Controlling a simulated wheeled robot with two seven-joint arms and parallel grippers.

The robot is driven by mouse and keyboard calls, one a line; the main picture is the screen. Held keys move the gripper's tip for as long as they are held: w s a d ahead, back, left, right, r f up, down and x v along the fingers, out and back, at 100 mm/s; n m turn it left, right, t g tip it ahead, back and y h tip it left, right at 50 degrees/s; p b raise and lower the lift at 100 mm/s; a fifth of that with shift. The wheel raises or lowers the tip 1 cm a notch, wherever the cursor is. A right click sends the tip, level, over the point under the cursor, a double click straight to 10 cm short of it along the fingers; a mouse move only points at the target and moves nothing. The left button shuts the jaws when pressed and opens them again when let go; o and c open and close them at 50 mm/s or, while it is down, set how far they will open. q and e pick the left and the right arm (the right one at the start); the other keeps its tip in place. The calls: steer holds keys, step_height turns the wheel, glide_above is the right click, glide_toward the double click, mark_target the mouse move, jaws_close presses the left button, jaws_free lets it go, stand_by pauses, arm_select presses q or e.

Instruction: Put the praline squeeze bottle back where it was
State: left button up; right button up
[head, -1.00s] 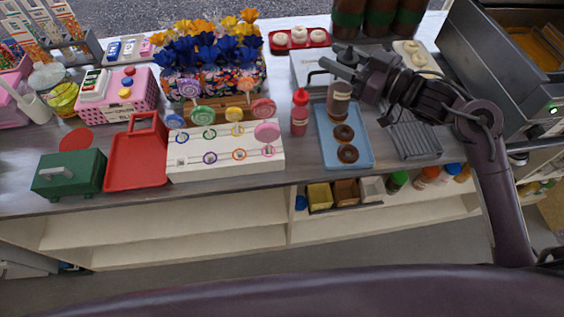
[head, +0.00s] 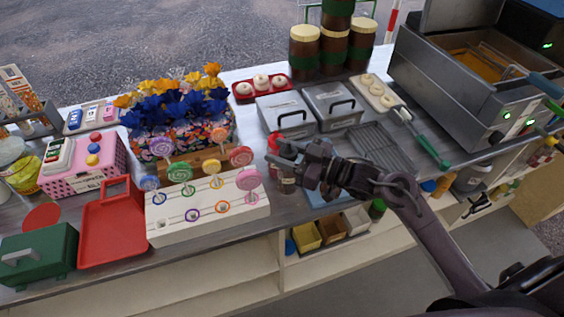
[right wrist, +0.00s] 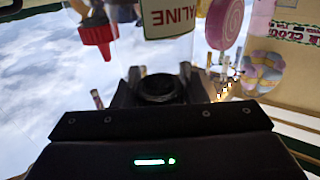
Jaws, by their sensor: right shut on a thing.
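The praline squeeze bottle (head: 287,184) is a brown bottle, held in my right gripper (head: 292,156) with its lower part showing below the fingers. Its white label, ending in "ALINE", shows at the top of the right wrist view (right wrist: 172,14). The bottle looks about upright, beside the red squeeze bottle (head: 272,143); I cannot tell whether its base touches the counter. The red bottle's nozzle shows in the right wrist view (right wrist: 96,34). My right gripper is shut on the praline bottle. My left gripper is not in view.
A white lollipop stand (head: 222,214) is close on the left. The blue tray (head: 322,197) is mostly hidden under my right arm. Lidded metal containers (head: 284,112) stand behind, with a wire rack (head: 380,150) and a fryer (head: 455,95) to the right.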

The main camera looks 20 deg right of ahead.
step_height(320, 180, down, 4)
steer(key=shift+r, duration=0.1)
steer(key=shift+f, duration=0.2)
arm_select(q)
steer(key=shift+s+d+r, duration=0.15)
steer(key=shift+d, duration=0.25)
arm_select(e)
steer(key=shift+f, duration=0.2)
steer(key=o, duration=0.7)
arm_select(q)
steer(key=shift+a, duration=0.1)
arm_select(e)
steer(key=shift+r, duration=0.1)
